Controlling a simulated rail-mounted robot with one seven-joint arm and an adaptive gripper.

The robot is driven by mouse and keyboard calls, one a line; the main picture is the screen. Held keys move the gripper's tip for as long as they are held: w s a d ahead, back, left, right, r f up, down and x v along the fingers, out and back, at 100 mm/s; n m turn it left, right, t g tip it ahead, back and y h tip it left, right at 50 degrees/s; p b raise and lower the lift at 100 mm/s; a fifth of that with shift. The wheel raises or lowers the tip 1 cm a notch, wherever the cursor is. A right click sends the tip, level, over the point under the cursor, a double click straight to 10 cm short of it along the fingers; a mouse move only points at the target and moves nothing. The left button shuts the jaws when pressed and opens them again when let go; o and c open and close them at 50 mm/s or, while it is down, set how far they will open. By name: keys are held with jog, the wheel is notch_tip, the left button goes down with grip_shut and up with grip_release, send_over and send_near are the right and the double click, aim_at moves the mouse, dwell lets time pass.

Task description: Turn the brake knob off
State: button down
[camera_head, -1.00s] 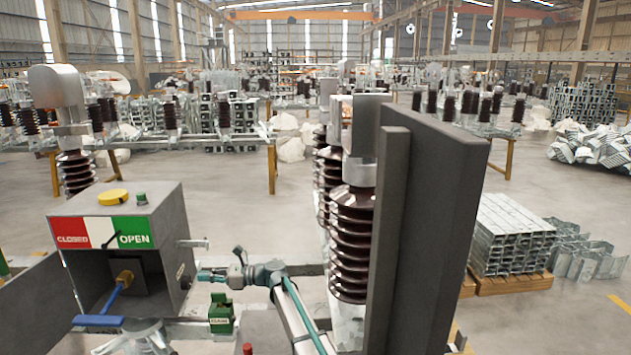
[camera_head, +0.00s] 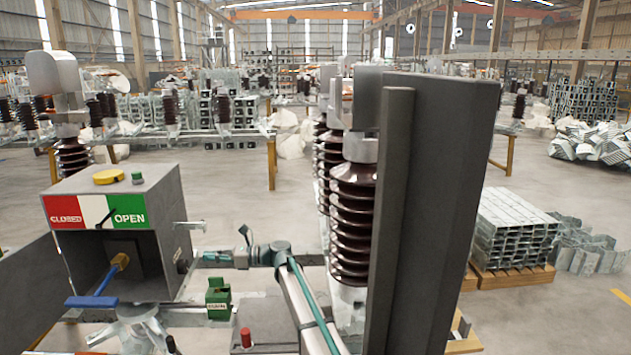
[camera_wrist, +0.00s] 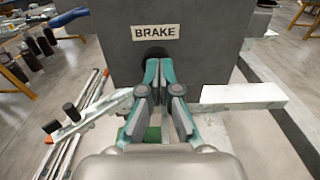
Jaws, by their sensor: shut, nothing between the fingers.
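The grey control box (camera_head: 165,215) stands at the left in the head view, with a red, white and green CLOSED/OPEN plate (camera_head: 97,211) on its front. In the wrist view the box side (camera_wrist: 215,50) carries a BRAKE label (camera_wrist: 156,32). A dark round part, seemingly the brake knob (camera_wrist: 153,50), shows just below the label, mostly hidden behind my fingertips. My gripper (camera_wrist: 160,66) has teal fingers, shut and empty, pointing at that spot. Contact cannot be told. In the head view my gripper (camera_head: 203,257) is beside the box's right side, at a dark knob there.
A yellow knob (camera_head: 109,177) and a green button (camera_head: 137,177) sit on the box top. A blue-handled lever (camera_head: 92,302) sticks out in front. A small green block (camera_head: 218,299) stands below my gripper. Brown ribbed insulators (camera_head: 352,215) and a tall dark panel (camera_head: 435,210) stand at the right.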

aim_at(176, 260)
jog(key=a, duration=0.1)
jog(key=a+b, duration=0.1)
jog(key=a, duration=0.3)
jog(key=shift+w+a, duration=0.2)
jog(key=shift+w, duration=0.1)
jog(key=shift+a, duration=0.65)
jog(key=shift+s+f, duration=0.15)
dwell(0.3)
jog(key=shift+s+d+r+p, duration=0.1)
jog(key=shift+s+r+p, duration=0.1)
jog(key=shift+s+p, duration=0.7)
jog(key=shift+s+f+p, duration=0.2)
jog(key=shift+s+p, duration=0.3)
jog(key=shift+s, duration=0.15)
jog(key=shift+r, duration=0.1)
jog(key=shift+s+r+p, duration=0.15)
jog(key=shift+r+p, duration=0.1)
jog(key=shift+p, duration=0.1)
